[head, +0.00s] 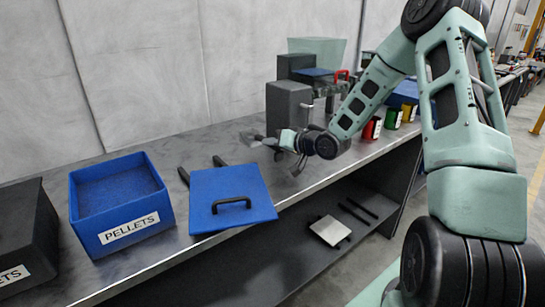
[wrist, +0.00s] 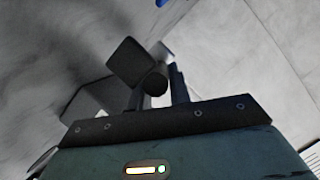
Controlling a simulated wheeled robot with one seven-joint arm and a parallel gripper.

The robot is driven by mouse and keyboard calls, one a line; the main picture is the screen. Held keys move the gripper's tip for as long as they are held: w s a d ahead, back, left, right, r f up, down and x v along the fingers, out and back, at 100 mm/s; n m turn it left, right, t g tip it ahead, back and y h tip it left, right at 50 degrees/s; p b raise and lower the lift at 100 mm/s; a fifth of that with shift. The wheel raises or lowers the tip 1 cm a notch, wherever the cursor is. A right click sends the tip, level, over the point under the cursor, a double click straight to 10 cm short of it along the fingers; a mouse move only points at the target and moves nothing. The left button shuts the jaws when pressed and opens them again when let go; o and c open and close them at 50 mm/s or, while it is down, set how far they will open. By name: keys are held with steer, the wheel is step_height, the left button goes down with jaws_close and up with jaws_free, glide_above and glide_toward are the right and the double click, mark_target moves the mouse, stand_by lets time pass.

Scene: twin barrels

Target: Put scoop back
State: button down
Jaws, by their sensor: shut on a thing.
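My gripper (head: 276,141) is above the bench in the head view, in front of the dark machine. It is shut on the scoop (head: 251,137), a small grey and dark shape pointing left from the jaws. In the wrist view, dark finger parts and a dark handle end (wrist: 154,80) show above the gripper's edge, with a grey shape behind them; the scoop's outline is unclear. The open blue bin (head: 119,235) labelled PELLETS stands left on the bench, with blue contents inside. Its blue lid (head: 228,188) with a black handle lies to its right on two dark bars.
A black bin (head: 22,235) stands at the far left. The dark machine (head: 288,107) with a clear hopper stands behind my gripper. Red, green and yellow cans (head: 393,120) stand to the right. The lower shelf holds a pale flat item (head: 329,230). Bench behind the lid is clear.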

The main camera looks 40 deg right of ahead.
steer(key=shift+f, duration=1.85)
steer(key=shift+f, duration=0.2)
steer(key=c, duration=1.3)
jaws_free()
steer(key=shift+r, duration=0.1)
steer(key=shift+r, duration=0.15)
steer(key=v, duration=1.2)
